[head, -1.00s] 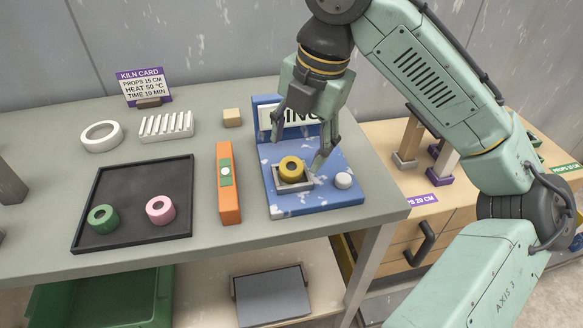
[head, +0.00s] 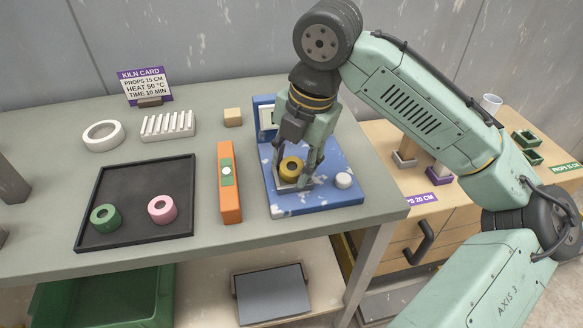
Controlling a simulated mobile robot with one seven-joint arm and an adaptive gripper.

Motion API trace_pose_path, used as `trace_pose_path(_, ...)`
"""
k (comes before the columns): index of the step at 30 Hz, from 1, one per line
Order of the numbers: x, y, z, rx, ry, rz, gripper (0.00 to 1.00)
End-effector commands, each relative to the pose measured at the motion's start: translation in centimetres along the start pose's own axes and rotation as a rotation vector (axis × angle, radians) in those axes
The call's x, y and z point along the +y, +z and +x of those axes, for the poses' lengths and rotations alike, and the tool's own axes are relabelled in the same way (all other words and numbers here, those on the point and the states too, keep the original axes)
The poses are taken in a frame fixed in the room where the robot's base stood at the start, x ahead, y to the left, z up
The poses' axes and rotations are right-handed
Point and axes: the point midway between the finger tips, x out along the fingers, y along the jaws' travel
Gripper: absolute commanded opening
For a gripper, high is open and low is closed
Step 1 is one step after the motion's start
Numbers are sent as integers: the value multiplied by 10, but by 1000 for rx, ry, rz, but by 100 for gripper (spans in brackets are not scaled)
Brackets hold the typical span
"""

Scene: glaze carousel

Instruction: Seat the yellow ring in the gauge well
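The yellow ring (head: 290,169) sits at the gauge well, a small grey square-edged holder (head: 281,186) on the blue gauge base (head: 325,196). My gripper (head: 295,168) points down over the ring, with a finger on either side of it. The fingers look spread, and I cannot make out whether they touch the ring. The ring covers much of the well, so I cannot tell whether it lies flat in it.
A white round button (head: 343,180) is on the base, right of the well. An orange bar (head: 229,188) lies to the left. A black tray (head: 135,232) holds a green ring (head: 105,217) and a pink ring (head: 162,209). A wooden block (head: 233,117) stands behind.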

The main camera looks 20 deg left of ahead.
Motion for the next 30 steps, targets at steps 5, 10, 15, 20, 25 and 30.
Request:
trace_pose_path(5,0,0,0,0,0,0,26)
trace_pose_path(10,0,0,0,0,0,0,15)
trace_pose_path(15,0,0,0,0,0,0,4)
trace_pose_path(20,0,0,0,0,0,0,3)
trace_pose_path(25,2,0,-7,-1,1,0,3)
trace_pose_path(30,6,0,-25,-1,2,-1,3)
